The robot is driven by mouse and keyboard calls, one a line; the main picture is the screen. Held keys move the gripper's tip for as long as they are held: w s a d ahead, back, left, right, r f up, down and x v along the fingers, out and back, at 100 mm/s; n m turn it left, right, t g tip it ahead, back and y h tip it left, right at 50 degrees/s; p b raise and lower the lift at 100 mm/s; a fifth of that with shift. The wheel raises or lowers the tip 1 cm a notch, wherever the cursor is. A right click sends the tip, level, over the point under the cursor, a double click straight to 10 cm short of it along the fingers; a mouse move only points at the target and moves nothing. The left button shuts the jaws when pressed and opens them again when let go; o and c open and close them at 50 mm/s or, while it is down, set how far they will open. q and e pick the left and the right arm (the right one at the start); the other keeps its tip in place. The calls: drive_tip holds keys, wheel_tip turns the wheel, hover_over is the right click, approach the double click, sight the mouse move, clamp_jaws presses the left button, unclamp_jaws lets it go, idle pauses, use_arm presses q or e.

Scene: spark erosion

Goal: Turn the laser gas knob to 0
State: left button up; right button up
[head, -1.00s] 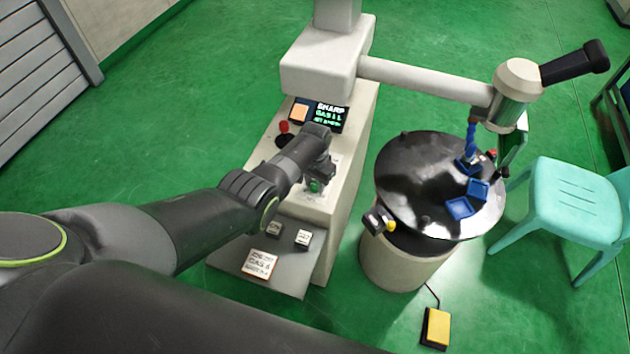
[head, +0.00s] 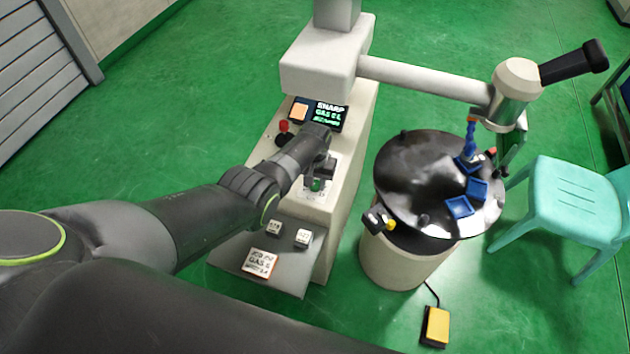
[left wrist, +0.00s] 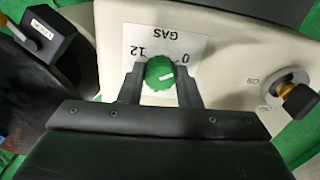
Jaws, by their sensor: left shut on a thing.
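The green gas knob (left wrist: 159,72) sits on a white plate (left wrist: 195,72) marked GAS, 0 and 12, which appears upside down in the left wrist view. The knob has a pale mark on its face, toward its lower right there. My left gripper (left wrist: 161,84) is shut on the knob, one finger on each side. In the head view the knob (head: 316,185) shows just below my left gripper (head: 320,176) on the sloping front of the pale machine (head: 345,190). A small screen (head: 328,116) above shows green text with GAS. My right gripper is out of view.
A sign card (head: 259,263) and small labelled blocks (head: 304,238) sit on the lower shelf. A round black-topped drum (head: 420,170) stands at right.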

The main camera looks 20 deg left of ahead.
use_arm(q)
drive_tip(key=shift+w, duration=0.1)
drive_tip(key=o, duration=1)
drive_tip(key=shift+c, duration=0.2)
drive_tip(key=shift+r+p, duration=0.3)
drive_tip(key=shift+r, duration=0.25)
wheel_tip(320, 180, up, 7)
drive_tip(key=shift+r+p, duration=0.1)
drive_tip(key=shift+p, duration=0.85)
wheel_tip(320, 180, up, 9)
hover_over(315, 184)
drive_tip(key=shift+r+b, duration=0.1)
drive_tip(key=shift+b, duration=0.3)
drive_tip(key=shift+a, duration=0.1)
